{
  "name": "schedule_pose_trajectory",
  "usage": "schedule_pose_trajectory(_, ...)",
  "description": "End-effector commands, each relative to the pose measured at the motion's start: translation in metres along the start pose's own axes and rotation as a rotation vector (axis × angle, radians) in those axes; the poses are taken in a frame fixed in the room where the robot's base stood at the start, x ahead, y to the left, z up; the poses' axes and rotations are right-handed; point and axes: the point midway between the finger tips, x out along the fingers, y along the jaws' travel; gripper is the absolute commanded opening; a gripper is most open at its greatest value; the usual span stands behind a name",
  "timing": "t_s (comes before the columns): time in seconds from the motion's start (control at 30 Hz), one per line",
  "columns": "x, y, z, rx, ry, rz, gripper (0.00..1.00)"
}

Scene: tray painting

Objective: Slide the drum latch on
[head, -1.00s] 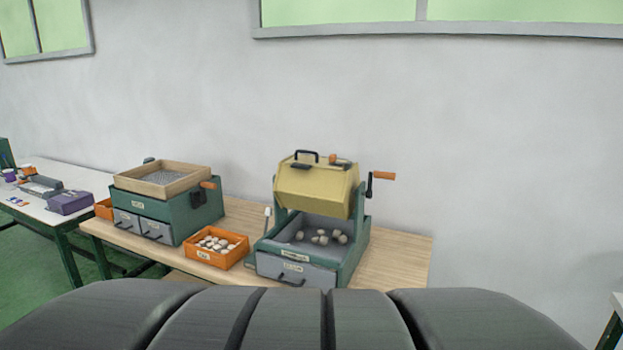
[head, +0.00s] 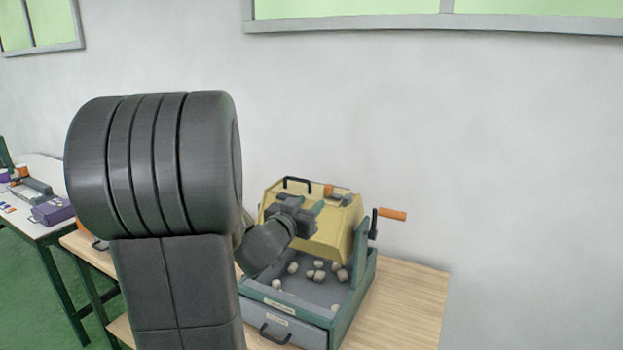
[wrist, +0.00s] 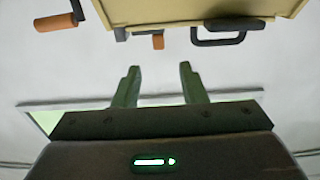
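The yellow drum (head: 333,236) sits in its green frame on the wooden table, with a black handle (head: 297,182) on top. The drum latch (head: 328,190) has a small orange knob beside that handle. In the wrist view the drum's edge (wrist: 190,10) runs along the top, with the orange latch knob (wrist: 158,42) and the handle (wrist: 219,40) below it. My gripper (wrist: 156,68) is open and empty, its two green fingers apart and pointing towards the knob without touching it. In the head view my gripper (head: 312,204) is in front of the drum, hiding part of it.
A crank with an orange grip (head: 392,214) sticks out right of the drum. Pale lumps (head: 318,268) lie in the grey bin below, above a drawer (head: 283,327). My arm hides the table's left part. The right end of the table (head: 410,300) is clear.

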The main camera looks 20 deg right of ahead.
Motion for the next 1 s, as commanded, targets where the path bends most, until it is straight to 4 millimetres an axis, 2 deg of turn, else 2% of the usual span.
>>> schedule_pose_trajectory(0.17, 0.022, 0.001, 0.000, -0.001, -0.001, 0.003, 0.38)
schedule_pose_trajectory(0.6, 0.106, 0.000, -0.001, 0.000, -0.001, 0.000, 0.38)
schedule_pose_trajectory(0.8, 0.128, 0.000, -0.001, 0.000, -0.001, -0.001, 0.38)
schedule_pose_trajectory(1.0, 0.135, 0.000, 0.000, 0.000, 0.000, -0.003, 0.38)
